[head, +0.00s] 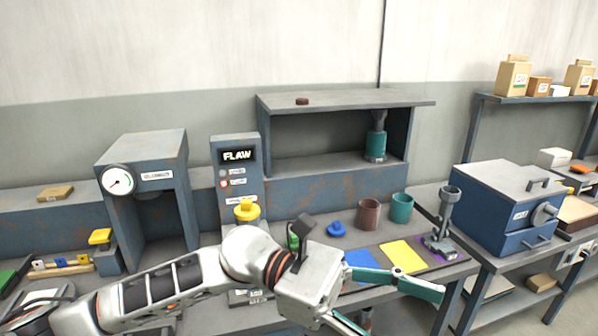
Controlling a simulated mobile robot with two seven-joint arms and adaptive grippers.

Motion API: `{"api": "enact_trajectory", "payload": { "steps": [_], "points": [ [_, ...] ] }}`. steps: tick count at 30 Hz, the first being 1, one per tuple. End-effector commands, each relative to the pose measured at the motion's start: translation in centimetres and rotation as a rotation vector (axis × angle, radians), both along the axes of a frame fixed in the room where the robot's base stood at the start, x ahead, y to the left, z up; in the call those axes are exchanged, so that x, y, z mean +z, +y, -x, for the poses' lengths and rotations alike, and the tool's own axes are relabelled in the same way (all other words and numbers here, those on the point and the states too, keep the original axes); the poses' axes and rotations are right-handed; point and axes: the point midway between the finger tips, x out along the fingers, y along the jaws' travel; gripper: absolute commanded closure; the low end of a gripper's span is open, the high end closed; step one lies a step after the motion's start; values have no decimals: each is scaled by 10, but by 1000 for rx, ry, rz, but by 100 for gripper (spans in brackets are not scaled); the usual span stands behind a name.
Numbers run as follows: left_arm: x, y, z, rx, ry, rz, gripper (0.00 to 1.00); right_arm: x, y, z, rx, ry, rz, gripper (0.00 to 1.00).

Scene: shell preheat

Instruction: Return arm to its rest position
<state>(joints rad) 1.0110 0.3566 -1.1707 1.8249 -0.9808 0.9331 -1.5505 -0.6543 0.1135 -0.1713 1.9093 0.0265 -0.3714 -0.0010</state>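My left arm comes in from the lower left and reaches across the front of the bench. My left gripper (395,307) is at the lower middle, with its teal-tipped fingers spread wide and nothing visible between them. It is in front of the blue mat (361,262) and yellow mat (402,255), near the bench's front edge. The lower finger is partly cut off by the bottom of the picture. My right gripper is not in view.
A grey metal piece (447,215) stands upright at the purple mat (449,254). Brown (368,214) and teal (401,208) cups stand behind the mats. A display post reading FLAW (237,156) and a gauge cabinet (157,152) stand left; a blue oven-like box (488,218) stands right.

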Motion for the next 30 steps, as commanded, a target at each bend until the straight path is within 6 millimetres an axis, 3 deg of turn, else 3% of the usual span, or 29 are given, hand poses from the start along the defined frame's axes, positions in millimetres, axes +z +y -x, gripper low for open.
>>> {"api": "enact_trajectory", "payload": {
  "steps": [4,8,14,17,22,26,30],
  "points": [
    [16,-2,-26,111,361,101,44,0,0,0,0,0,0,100],
    [19,9,-61,200,688,184,44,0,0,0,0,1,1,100],
    [-14,46,-124,322,1208,316,44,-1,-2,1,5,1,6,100],
    [-48,74,-153,378,1471,389,44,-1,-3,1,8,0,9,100],
    [-132,130,-184,465,1916,534,44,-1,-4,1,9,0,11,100],
    [-209,177,-187,524,2236,666,44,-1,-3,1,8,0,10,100],
    [-291,226,-168,582,2532,822,44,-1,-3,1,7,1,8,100]
  ]
}}
